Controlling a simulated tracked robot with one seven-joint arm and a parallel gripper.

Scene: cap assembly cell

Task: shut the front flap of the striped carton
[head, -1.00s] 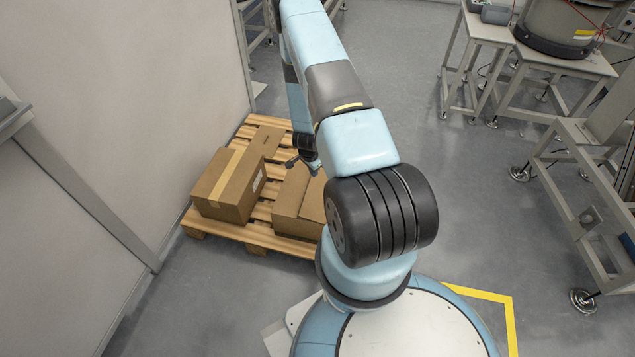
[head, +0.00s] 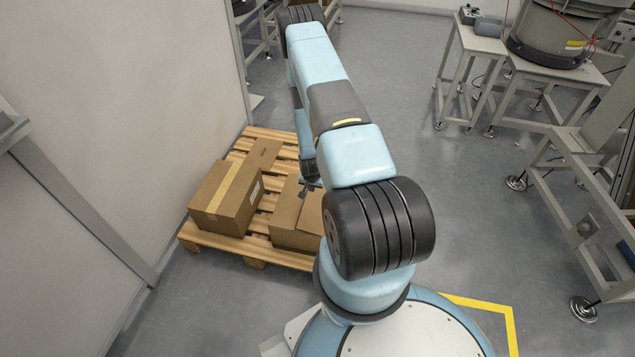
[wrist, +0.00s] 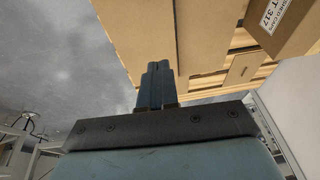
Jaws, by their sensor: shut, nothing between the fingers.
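A brown carton with a paler tape stripe (head: 226,193) sits on the left of the pallet in the head view, with a white label on its right side. A flat brown panel (head: 264,153) sticks out at its far end; I cannot tell whether it is its flap. A second brown carton (head: 290,232) sits to the right, partly hidden by my arm, with a raised top panel (head: 311,213). My gripper (head: 309,186) is above this carton's far side. In the wrist view my gripper (wrist: 157,66) is shut and empty, before a broad cardboard face (wrist: 165,30).
The wooden pallet (head: 251,247) carries both cartons, close to the wall (head: 120,100) on the left. Metal stands (head: 575,150) are at the right. The grey floor (head: 430,120) between is clear. A labelled carton (wrist: 285,22) shows at the wrist view's upper right.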

